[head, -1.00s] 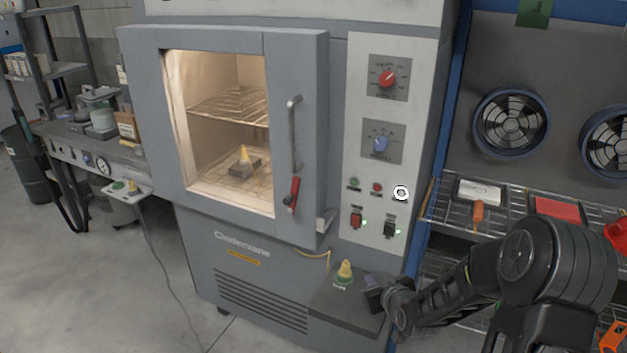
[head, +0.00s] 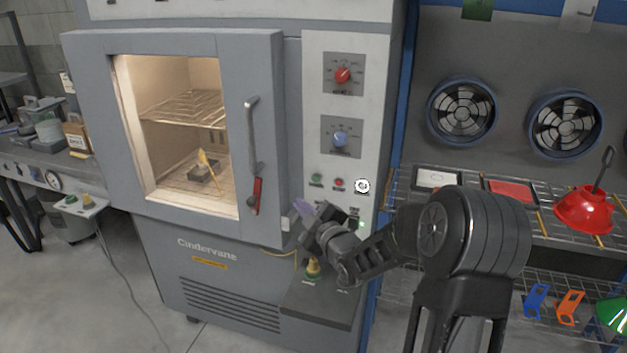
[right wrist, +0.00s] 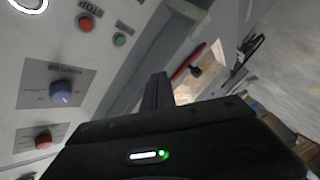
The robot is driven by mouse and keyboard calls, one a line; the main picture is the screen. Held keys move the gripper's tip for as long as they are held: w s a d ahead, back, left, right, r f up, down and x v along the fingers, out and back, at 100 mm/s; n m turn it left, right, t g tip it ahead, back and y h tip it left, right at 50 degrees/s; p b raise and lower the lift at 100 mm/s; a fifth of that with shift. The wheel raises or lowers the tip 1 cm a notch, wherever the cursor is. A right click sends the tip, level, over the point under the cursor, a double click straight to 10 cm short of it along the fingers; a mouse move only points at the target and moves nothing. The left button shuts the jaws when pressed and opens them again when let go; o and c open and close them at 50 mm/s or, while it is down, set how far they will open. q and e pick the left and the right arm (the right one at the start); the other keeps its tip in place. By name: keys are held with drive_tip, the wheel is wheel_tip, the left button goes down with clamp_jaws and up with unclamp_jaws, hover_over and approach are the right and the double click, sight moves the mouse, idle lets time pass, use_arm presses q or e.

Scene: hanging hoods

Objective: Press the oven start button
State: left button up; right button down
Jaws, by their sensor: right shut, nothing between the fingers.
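The oven (head: 215,130) has a control panel on its right side. A green button (head: 316,178) and a red button (head: 339,184) sit side by side below the blue knob. In the right wrist view the green button (right wrist: 120,40) is beside the red button (right wrist: 86,22), whose label reads like STOP. My right gripper (head: 301,207) is shut and empty, just below and left of the green button in the head view, seemingly apart from it. Its dark fingers (right wrist: 156,92) also show in the right wrist view. My left gripper is out of view.
The oven door handle (head: 252,135) is left of the panel. A red knob (head: 343,75) and blue knob (head: 339,139) are above the buttons. A small ledge (head: 325,308) with a yellow-topped button (head: 313,267) is below. My arm hides the lower switches. Wire shelves stand right.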

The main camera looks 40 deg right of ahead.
sight(316, 179)
drive_tip(key=shift+d, duration=0.1)
drive_tip(key=shift+w+d+p, duration=0.15)
drive_tip(key=shift+w+d, duration=0.65)
drive_tip(key=shift+d, duration=0.4)
drive_tip(key=shift+w+d+p, duration=0.2)
drive_tip(key=shift+w+d, duration=0.65)
drive_tip(key=shift+d, duration=0.3)
drive_tip(key=shift+w+d+p, duration=0.15)
drive_tip(key=shift+w+d, duration=0.65)
drive_tip(key=shift+d, duration=0.4)
drive_tip(key=shift+w+d+f+b, duration=0.1)
drive_tip(key=shift+w+d+b, duration=0.1)
drive_tip(key=shift+b, duration=0.15)
drive_tip(key=shift+d, duration=0.15)
